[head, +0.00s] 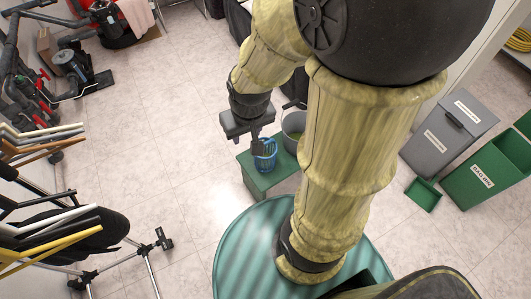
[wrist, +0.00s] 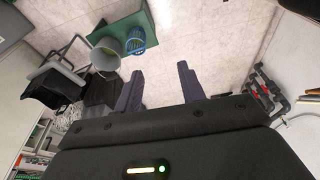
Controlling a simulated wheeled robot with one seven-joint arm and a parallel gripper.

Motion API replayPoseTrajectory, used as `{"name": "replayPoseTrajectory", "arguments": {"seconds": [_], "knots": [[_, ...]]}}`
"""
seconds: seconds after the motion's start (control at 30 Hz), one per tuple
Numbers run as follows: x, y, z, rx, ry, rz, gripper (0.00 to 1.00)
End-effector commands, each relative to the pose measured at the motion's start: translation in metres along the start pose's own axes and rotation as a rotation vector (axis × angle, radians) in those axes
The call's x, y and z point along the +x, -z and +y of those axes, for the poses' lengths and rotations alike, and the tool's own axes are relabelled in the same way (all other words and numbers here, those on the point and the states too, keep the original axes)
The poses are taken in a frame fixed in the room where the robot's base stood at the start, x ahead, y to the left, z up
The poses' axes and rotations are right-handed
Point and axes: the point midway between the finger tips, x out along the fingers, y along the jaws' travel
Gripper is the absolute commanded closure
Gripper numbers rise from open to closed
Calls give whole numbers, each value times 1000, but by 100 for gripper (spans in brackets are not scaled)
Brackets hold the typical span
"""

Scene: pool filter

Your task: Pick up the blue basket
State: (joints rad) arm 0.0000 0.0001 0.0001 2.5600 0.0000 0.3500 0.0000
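The blue basket (head: 266,160) is a small openwork basket standing on a green box (head: 262,184). The wrist view shows the basket (wrist: 135,42) at upper left, on the green surface (wrist: 112,31). My gripper (head: 257,146) overlaps the basket's upper part in the head view and hides some of it. In the wrist view my gripper (wrist: 160,68) is open, with its two dark fingers apart and nothing between them. The basket lies beyond the fingertips and left of the gap, apart from both fingers.
A grey bucket (head: 294,123) stands close beside the basket, also in the wrist view (wrist: 106,60). Grey (head: 450,135) and green (head: 490,170) bins stand at right. A rack with poles (head: 60,235) is at left. The tiled floor between is clear.

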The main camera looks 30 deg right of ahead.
Motion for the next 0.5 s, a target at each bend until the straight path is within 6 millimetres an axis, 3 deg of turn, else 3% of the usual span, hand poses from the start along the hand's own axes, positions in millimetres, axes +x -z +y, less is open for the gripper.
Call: {"name": "replayPoseTrajectory", "arguments": {"seconds": [0.27,0.37,0.5], "knots": [[11,3,3,24,-4,4,60],[35,8,12,89,-12,9,60],[89,24,30,237,-21,31,60]]}}
